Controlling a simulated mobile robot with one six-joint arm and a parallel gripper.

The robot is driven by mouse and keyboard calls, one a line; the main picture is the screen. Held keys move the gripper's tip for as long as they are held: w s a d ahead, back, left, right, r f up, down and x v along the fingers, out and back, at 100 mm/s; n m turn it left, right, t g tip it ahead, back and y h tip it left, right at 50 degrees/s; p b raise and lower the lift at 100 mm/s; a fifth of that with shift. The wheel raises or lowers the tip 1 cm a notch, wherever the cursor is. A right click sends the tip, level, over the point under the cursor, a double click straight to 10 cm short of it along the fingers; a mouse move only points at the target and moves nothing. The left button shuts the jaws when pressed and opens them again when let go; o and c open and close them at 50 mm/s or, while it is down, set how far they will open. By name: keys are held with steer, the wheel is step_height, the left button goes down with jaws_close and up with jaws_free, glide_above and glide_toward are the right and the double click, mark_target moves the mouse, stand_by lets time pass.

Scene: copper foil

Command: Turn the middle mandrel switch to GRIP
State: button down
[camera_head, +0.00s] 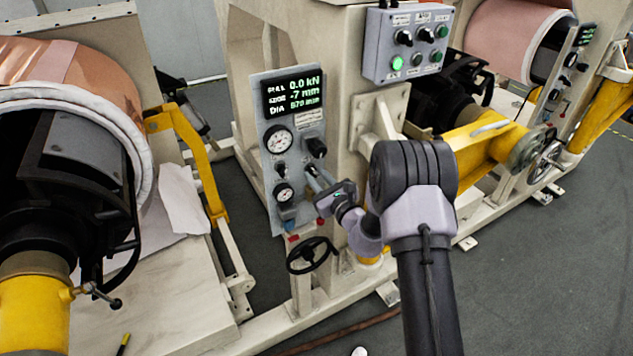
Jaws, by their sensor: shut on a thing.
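The grey control panel (254,128) stands on the middle post, with a green-lit display (292,95) at its top. Below are two round gauges, a small black knob (281,168) and a larger black knob (316,147). My gripper (311,176) reaches the panel's right side from the lower right, just below the larger knob. Its jaws are shut on a small part there, apparently the middle mandrel switch. The jaws hide most of that part, so its setting and the lettering around it cannot be read.
A black handwheel (311,255) sits below my gripper. A copper roll (36,70) is at left and another (515,36) at upper right. Yellow arms stand on both sides.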

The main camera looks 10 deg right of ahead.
steer(key=shift+f+n+b, duration=0.1)
steer(key=shift+n+b, duration=1)
steer(key=shift+n, duration=0.6)
steer(key=c, duration=1.5)
jaws_free()
steer(key=shift+c, duration=0.2)
steer(key=shift+s, duration=0.1)
steer(key=p+v, duration=0.1)
steer(key=v, duration=1.6)
steer(key=shift+s, duration=0.1)
